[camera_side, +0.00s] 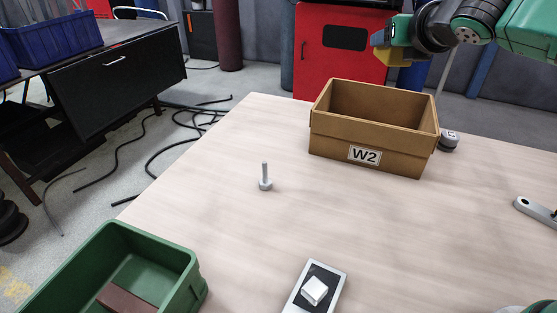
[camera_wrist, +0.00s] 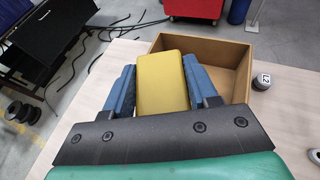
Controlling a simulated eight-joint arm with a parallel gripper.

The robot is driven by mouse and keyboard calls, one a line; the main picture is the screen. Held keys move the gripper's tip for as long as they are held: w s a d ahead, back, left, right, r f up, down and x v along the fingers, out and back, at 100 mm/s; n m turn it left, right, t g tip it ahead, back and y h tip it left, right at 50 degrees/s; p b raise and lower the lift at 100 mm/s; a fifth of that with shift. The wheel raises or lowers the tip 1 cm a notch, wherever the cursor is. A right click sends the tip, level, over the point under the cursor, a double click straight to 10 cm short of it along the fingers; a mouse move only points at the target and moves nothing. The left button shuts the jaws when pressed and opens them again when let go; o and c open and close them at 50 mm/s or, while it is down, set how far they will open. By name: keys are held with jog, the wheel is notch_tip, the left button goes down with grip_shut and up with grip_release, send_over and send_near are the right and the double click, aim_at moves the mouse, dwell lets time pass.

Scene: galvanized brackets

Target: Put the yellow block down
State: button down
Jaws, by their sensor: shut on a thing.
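The yellow block (camera_wrist: 162,85) sits between the two blue fingers of my gripper (camera_wrist: 161,88) in the wrist view, and the gripper is shut on it. In the side view the block (camera_side: 398,56) shows at the top, held in the air above the far side of the table (camera_side: 215,190). It appears well above the height of the cardboard box marked W2. My gripper's fingers are mostly hidden there by the block and the arm.
The open cardboard box (camera_side: 375,143) stands on the table, seemingly empty. A small dark-and-grey weight (camera_side: 449,140) is beside it. A bolt (camera_side: 265,178) stands upright mid-table. A green bin (camera_side: 180,255), a switch plate (camera_side: 316,290) and a wrench-like part (camera_side: 537,212) lie around. The table's middle is largely clear.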

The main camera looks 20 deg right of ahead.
jog(key=w+d+m+g+h, duration=0.1)
jog(key=d+m+g+h, duration=0.4)
jog(key=d, duration=0.6)
jog(key=m+g, duration=1.7)
send_over(515, 178)
notch_tip(515, 178, down, 7)
jog(key=shift+d+r+h, duration=0.1)
jog(key=shift+r+h, duration=0.1)
jog(key=shift+h, duration=0.1)
notch_tip(515, 178, down, 20)
jog(key=shift+r, duration=0.2)
jog(key=shift+f, duration=0.15)
jog(key=shift+c, duration=1.2)
grip_release()
